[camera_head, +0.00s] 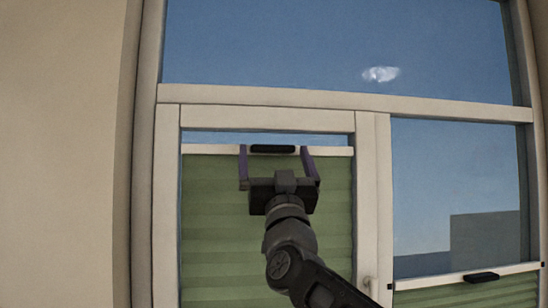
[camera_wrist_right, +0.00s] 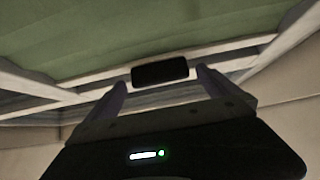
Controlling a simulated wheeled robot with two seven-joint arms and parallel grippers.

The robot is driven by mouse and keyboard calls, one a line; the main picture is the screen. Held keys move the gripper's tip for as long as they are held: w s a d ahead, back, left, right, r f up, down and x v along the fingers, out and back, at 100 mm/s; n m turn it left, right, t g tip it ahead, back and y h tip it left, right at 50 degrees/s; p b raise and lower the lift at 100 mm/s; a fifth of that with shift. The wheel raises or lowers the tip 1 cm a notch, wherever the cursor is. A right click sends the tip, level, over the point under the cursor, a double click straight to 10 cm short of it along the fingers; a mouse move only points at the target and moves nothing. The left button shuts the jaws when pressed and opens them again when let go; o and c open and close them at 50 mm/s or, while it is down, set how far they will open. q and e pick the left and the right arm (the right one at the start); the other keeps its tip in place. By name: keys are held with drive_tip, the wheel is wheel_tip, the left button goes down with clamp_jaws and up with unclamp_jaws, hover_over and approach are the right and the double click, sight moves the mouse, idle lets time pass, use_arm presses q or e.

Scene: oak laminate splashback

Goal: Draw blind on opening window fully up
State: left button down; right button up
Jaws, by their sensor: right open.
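The green pleated blind (camera_head: 220,215) covers most of the left, opening window. Its white top rail (camera_head: 215,150) sits a little below the top of the sash, with a thin strip of sky above it. A black handle (camera_head: 273,149) is at the middle of the rail. My right gripper (camera_head: 275,160) is open, its two purple fingers on either side of the handle. In the right wrist view the handle (camera_wrist_right: 160,71) shows between the open fingers, with the green blind (camera_wrist_right: 150,30) beyond. Whether the fingers touch the rail I cannot tell. My left gripper is not in view.
The white sash frame (camera_head: 265,119) surrounds the blind, with a window handle (camera_head: 368,284) on its right side. A second green blind (camera_head: 470,292) with its own black handle (camera_head: 481,277) sits low in the right pane. A beige wall (camera_head: 60,150) stands at left.

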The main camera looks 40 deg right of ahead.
drive_tip(key=b+v, duration=0.3)
drive_tip(key=v, duration=0.3)
idle(0.5)
